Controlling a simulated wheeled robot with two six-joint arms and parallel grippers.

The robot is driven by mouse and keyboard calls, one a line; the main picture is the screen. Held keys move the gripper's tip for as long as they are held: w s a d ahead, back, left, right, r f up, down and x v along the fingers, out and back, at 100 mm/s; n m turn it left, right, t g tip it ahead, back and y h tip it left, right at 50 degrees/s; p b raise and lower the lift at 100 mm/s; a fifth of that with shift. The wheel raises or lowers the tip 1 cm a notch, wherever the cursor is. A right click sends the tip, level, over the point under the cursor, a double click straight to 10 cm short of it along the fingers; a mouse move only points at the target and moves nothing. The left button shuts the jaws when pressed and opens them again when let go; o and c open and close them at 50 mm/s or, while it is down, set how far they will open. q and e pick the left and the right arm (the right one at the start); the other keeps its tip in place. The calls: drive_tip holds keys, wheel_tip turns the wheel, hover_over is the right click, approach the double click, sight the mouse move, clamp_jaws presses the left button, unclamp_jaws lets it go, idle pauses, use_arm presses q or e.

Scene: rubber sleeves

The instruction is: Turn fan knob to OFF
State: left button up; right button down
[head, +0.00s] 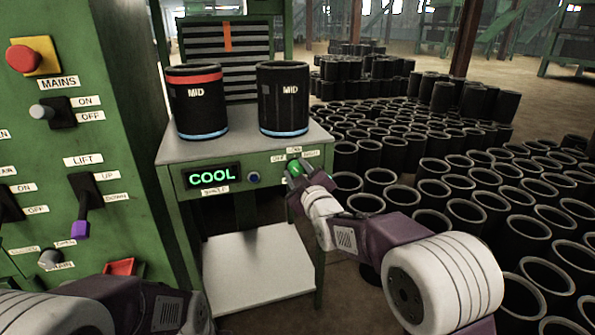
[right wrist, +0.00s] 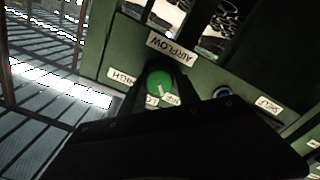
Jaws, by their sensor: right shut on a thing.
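The green fan knob (head: 295,168) is on the front panel of the small green bench, right of the lit COOL display (head: 211,177). Labels for OFF, LOW and HIGH sit around it. In the right wrist view the knob (right wrist: 159,82) shows a short white pointer mark and an AIRFLOW label (right wrist: 172,47). The pointer's exact setting is too small to tell. My right gripper (head: 293,173) is shut on the knob, its dark fingers on either side of it. My left arm shows at the lower left, but its gripper is out of view.
Two black MID sleeves (head: 197,105) (head: 283,100) stand on the bench top (head: 243,143). A blue button (head: 253,177) is left of the knob. A green control cabinet (head: 130,110) with levers stands left. Many black sleeves (head: 480,215) crowd the floor at right.

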drive_tip(key=shift+n, duration=0.7)
drive_tip(key=c, duration=0.9)
unclamp_jaws()
drive_tip(key=shift+s+d+p, duration=0.15)
drive_tip(key=shift+s+p, duration=0.2)
drive_tip(key=shift+s, duration=0.2)
drive_tip(key=p+v, duration=0.2)
drive_tip(key=v, duration=0.6)
